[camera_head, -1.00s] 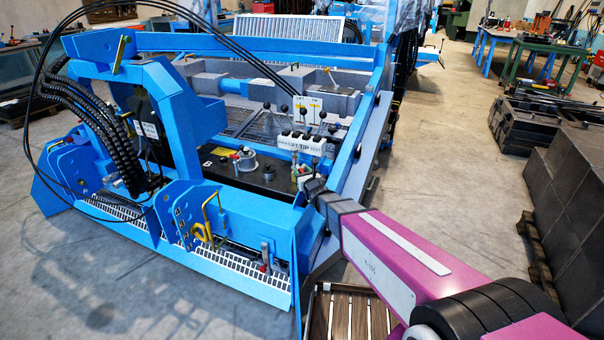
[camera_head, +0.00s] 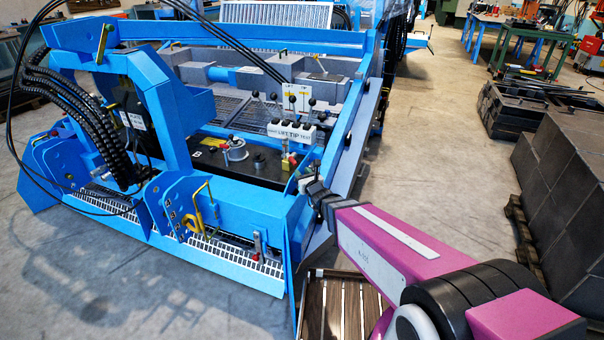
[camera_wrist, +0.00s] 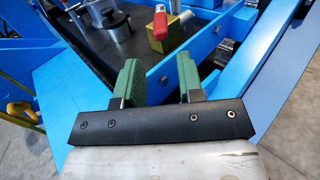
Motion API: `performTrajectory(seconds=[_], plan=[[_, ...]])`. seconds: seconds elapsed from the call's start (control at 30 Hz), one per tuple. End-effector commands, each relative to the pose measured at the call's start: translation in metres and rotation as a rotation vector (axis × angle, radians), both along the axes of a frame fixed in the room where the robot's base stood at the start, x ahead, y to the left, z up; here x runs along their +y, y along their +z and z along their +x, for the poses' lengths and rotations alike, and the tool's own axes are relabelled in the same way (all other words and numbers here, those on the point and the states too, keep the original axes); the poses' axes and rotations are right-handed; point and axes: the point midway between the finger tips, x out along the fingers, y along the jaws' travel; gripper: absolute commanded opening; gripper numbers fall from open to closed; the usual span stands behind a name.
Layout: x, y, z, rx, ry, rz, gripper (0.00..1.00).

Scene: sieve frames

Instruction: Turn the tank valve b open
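A valve with a red handle (camera_wrist: 159,23) on a brass-coloured body (camera_wrist: 164,42) stands on the black tank top in the wrist view. It also shows small in the head view (camera_head: 291,160), at the right end of the tank (camera_head: 252,170). I see a letter B on the tank's left part, but no readable label on this valve. My gripper (camera_wrist: 160,82) is open, its two green fingers apart with nothing between them. The valve lies beyond the fingertips, apart from them. In the head view my gripper (camera_head: 309,184) is just right of and below the valve.
Blue frame walls (camera_wrist: 184,62) border the tank near the fingers. A round grey cap (camera_head: 236,150) stands on the tank. A white lever block (camera_head: 291,131) with black knobs stands behind the valve.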

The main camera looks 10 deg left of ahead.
Motion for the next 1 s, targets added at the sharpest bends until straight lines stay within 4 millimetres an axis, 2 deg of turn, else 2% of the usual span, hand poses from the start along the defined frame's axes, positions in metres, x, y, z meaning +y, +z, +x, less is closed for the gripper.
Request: performTrajectory(seconds=[0.03, 0.1, 0.27, 0.4, 0.6, 0.83, 1.0], plan=[[0.000, 0.001, 0.001, -0.007, 0.003, -0.005, 0.17], [0.002, 0.005, 0.004, -0.033, 0.015, -0.030, 0.00], [0.011, 0.027, 0.018, -0.198, 0.091, -0.182, 0.00], [0.023, 0.051, 0.032, -0.412, 0.195, -0.382, 0.00], [0.036, 0.075, 0.044, -0.712, 0.353, -0.666, 0.00], [0.040, 0.089, 0.056, -1.035, 0.559, -0.980, 0.00], [0.031, 0.091, 0.066, -1.253, 0.735, -1.200, 0.00]])
